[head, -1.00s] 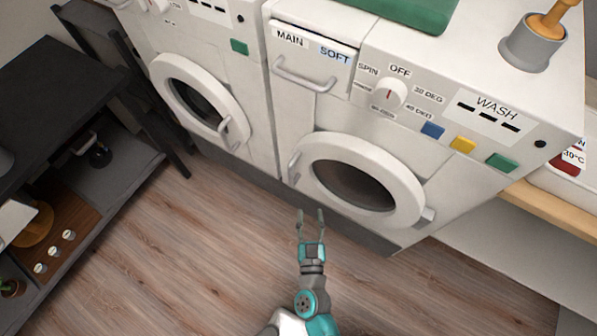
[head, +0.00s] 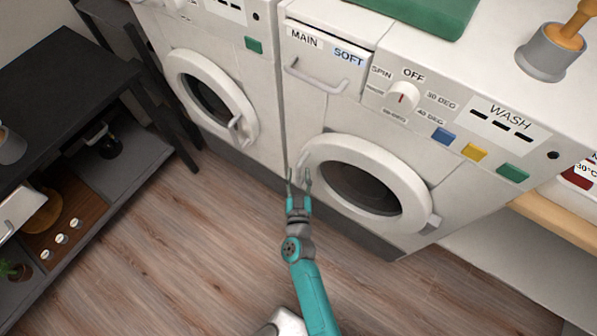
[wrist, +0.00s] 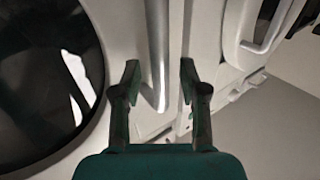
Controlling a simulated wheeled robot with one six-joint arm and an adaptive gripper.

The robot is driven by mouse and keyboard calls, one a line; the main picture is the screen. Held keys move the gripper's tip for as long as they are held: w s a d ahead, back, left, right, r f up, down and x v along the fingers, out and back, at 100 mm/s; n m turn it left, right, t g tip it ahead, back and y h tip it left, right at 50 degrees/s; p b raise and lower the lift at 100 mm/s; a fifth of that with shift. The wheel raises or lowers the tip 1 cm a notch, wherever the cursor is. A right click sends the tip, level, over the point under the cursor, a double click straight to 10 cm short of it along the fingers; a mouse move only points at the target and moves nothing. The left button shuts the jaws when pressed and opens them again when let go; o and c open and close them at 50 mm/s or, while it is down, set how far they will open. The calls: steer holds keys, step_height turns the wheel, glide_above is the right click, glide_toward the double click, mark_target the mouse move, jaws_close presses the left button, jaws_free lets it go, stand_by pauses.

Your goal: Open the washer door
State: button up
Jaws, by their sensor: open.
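The washer (head: 455,100), marked WASH, has a round white door (head: 407,190) with dark glass, which looks closed. The door's bar handle (head: 302,159) is on its left edge, partly hidden by my fingers in the head view. My gripper (head: 299,178) is open in front of that edge. In the wrist view the handle (wrist: 157,45) runs down between the lines of my open fingertips (wrist: 160,80). Its lower end is near the fingertips, closer to the left one. I cannot tell whether they touch. The dark glass (wrist: 40,90) fills the left side there.
A second front-loading machine (head: 262,105) with a round door stands close on the left. A dark shelf unit (head: 60,75) is further left. The washer's detergent drawer (head: 318,75) is above the handle. The wooden floor (head: 180,260) is clear.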

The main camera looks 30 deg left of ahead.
steer(key=shift+w+a, duration=0.35)
steer(key=shift+w, duration=0.2)
jaws_close()
steer(key=shift+s, duration=0.1)
